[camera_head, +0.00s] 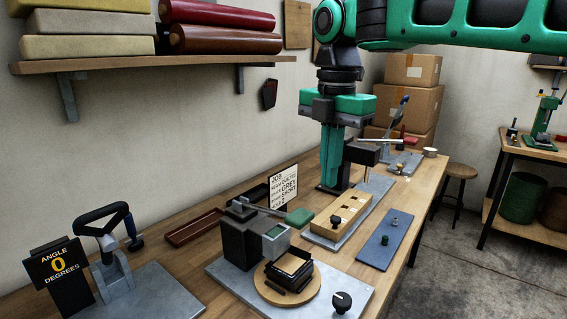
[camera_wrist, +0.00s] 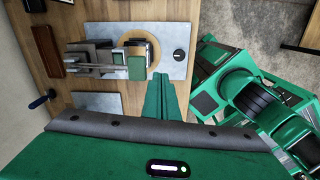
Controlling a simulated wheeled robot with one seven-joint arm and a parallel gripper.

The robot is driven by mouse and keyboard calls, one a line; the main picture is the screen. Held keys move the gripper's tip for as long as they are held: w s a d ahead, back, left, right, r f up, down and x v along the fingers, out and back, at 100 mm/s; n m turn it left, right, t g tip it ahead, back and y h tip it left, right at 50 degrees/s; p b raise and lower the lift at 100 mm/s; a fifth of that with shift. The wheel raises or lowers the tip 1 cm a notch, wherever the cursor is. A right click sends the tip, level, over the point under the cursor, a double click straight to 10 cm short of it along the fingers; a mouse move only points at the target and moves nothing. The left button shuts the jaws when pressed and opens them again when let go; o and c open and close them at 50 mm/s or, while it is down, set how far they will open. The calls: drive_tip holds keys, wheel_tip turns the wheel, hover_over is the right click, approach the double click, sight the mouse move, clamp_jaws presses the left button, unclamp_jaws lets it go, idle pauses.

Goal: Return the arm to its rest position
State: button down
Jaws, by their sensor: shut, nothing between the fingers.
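My gripper (camera_head: 331,182) is green and hangs down over the workbench (camera_head: 427,180), its fingers together and empty. In the head view it lines up with the area behind the wooden block with round holes (camera_head: 341,216); I cannot tell its exact height. In the wrist view my gripper (camera_wrist: 160,76) shows as closed green fingers beside a grey plate (camera_wrist: 172,60). My upper arm reaches in from the top right of the head view.
A dark fixture with a green-tipped lever (camera_head: 241,245) stands on a grey plate with a round wooden disc (camera_head: 310,297). An angle sign (camera_head: 60,271) and a lever press (camera_head: 112,262) stand at the left. A shelf (camera_head: 150,63) with rolls is on the wall; boxes (camera_head: 411,103) stand behind.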

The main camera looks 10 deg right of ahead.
drive_tip(key=s+d+f+m, duration=0.4)
drive_tip(key=d+f+m, duration=0.1)
drive_tip(key=d+m, duration=0.3)
drive_tip(key=s+d+f+m, duration=0.4)
drive_tip(key=d+f+m, duration=0.2)
drive_tip(key=d+m, duration=0.2)
drive_tip(key=s+d+f+m, duration=0.8)
drive_tip(key=s+f+m, duration=0.3)
drive_tip(key=s+m, duration=0.2)
drive_tip(key=m, duration=0.2)
drive_tip(key=shift+s+m, duration=0.15)
drive_tip(key=shift+m, duration=0.15)
drive_tip(key=shift+w+f, duration=0.2)
drive_tip(key=shift+w, duration=0.45)
